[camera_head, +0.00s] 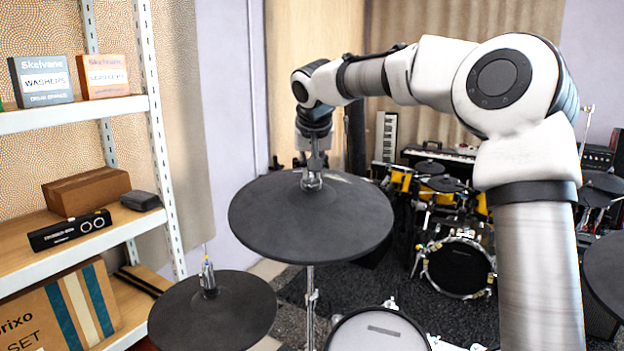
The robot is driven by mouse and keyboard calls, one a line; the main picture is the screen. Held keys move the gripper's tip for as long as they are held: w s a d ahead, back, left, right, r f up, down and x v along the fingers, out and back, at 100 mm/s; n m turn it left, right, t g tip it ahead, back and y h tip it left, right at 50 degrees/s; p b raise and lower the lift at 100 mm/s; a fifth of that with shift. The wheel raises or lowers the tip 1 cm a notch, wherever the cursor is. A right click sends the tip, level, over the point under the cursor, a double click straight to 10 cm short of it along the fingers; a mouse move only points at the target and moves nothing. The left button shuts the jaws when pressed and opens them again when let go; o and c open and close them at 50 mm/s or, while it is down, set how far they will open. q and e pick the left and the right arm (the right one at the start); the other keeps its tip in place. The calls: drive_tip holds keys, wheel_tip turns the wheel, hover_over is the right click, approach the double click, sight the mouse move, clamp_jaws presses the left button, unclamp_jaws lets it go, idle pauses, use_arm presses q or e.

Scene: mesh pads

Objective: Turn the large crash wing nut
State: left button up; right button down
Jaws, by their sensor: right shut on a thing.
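The large crash cymbal (300,225) is a black disc on a thin stand in the middle of the head view. Its wing nut sits at the top of the cymbal's centre rod (312,172), where my gripper largely hides it. My right gripper (314,148) points down over the rod from above, shut on the wing nut. Its fingers are small and partly dark in this view. My right arm reaches in from the right and arches over the cymbal. My left gripper does not show.
A smaller black cymbal (212,312) with its own rod stands at the lower left. A shelf rack (75,115) with boxes stands at the left. A yellow drum kit (455,262) and keyboards are behind.

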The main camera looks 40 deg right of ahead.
drive_tip(key=m, duration=0.2)
drive_tip(key=m+g+h, duration=0.1)
drive_tip(key=m, duration=0.1)
drive_tip(key=shift+a+f+m+g+b, duration=0.1)
drive_tip(key=shift+f+m+g+b, duration=0.05)
drive_tip(key=shift+m+g+b, duration=0.15)
drive_tip(key=shift+w+m+g+h, duration=0.1)
drive_tip(key=shift+m+g+h, duration=0.35)
drive_tip(key=shift+m, duration=1.05)
drive_tip(key=c, duration=1.3)
unclamp_jaws()
drive_tip(key=shift+o, duration=0.2)
drive_tip(key=v, duration=1.2)
drive_tip(key=shift+w, duration=0.25)
